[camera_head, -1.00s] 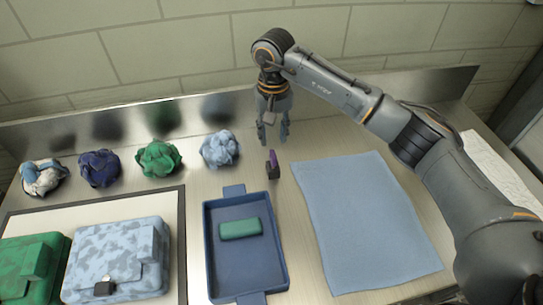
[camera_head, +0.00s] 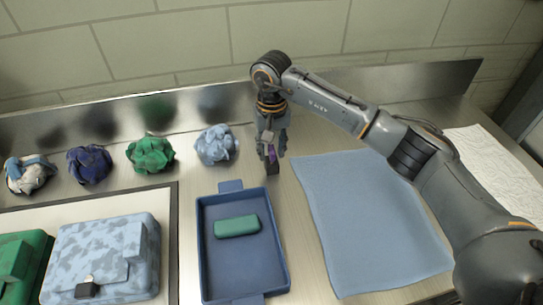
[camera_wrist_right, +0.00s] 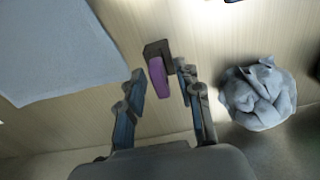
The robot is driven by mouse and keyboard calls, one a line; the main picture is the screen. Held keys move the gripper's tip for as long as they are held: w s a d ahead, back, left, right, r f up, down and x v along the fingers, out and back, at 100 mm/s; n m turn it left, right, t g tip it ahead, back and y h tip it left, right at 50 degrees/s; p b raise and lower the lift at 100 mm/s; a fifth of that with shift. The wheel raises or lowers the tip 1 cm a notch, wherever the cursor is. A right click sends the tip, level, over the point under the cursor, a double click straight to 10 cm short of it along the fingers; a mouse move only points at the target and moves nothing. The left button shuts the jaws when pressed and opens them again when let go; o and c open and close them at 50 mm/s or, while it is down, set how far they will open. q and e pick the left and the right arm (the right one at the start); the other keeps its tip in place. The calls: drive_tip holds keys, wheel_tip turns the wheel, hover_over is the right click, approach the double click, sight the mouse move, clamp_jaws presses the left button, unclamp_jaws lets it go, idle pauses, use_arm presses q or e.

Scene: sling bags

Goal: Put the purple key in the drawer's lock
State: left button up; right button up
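A small purple piece (camera_wrist_right: 158,77), which looks like the purple key, stands at a dark block (camera_wrist_right: 157,50) on the metal bench. In the head view the purple piece (camera_head: 272,157) is partly hidden by my right gripper (camera_head: 270,150). My right gripper has come down over it. In the right wrist view the fingers of the right gripper (camera_wrist_right: 160,92) are apart, one on each side of the purple piece, with a gap visible on the left. I see no drawer or lock that I can identify. My left gripper is not in view.
A blue tray (camera_head: 207,260) with a green case (camera_head: 237,226) lies in front. A blue cloth (camera_head: 370,220) is on the right. Several crumpled cloths, such as the light blue one (camera_head: 216,146), line the back left. A light blue bag (camera_head: 105,255) stands front left.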

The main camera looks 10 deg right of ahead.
clamp_jaws()
drive_tip(key=shift+r+p, duration=1.05)
drive_tip(key=shift+r, duration=1.95)
